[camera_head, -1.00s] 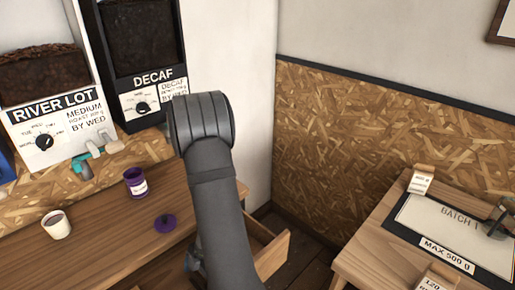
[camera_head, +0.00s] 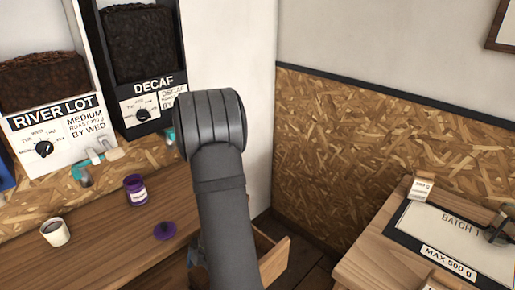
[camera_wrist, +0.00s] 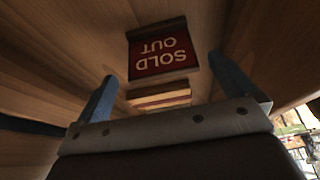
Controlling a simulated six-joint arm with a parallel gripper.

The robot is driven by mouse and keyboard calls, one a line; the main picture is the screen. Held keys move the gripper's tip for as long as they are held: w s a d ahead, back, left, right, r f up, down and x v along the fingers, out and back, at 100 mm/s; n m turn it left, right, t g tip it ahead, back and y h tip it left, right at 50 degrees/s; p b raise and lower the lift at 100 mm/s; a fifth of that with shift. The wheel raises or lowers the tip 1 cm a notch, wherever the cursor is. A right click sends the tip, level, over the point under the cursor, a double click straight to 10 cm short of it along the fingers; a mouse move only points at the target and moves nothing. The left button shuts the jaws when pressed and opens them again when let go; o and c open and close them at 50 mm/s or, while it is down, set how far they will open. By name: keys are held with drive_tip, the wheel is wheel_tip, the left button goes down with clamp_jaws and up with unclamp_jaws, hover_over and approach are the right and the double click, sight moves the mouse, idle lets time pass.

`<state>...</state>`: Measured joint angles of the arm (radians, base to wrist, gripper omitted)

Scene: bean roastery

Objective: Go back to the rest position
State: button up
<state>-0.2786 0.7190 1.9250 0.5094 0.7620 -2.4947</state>
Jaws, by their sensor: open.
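In the head view, my dark grey arm stands upright in the middle and hides part of the counter. Beyond the fingers, a dark red card (camera_wrist: 163,52) reading SOLD OUT appears upside down against wooden surfaces. A pale stack-like thing with a reddish band (camera_wrist: 160,97) lies just below the card, too dim to name.
A wooden drawer (camera_head: 276,262) stands open right of my arm. The counter (camera_head: 100,240) holds a white cup (camera_head: 56,230), a purple jar (camera_head: 136,189) and a purple lid (camera_head: 164,231). Bean bins (camera_head: 140,85) stand behind. A side table (camera_head: 385,255) with a BATCH 1 tray (camera_head: 410,237) is right.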

sight(198, 287)
drive_tip(key=v, duration=0.7)
drive_tip(key=x, duration=1.2)
drive_tip(key=shift+s+f, duration=0.1)
drive_tip(key=shift+f, duration=0.25)
wheel_tip(198, 287, up, 33)
drive_tip(key=w+d+m+t+y, duration=0.1)
drive_tip(key=w+d+m, duration=0.4)
drive_tip(key=w+d, duration=0.2)
drive_tip(key=shift+w+d+f+t, duration=0.3)
drive_tip(key=shift+w+d+f, duration=0.1)
drive_tip(key=shift+d, duration=0.1)
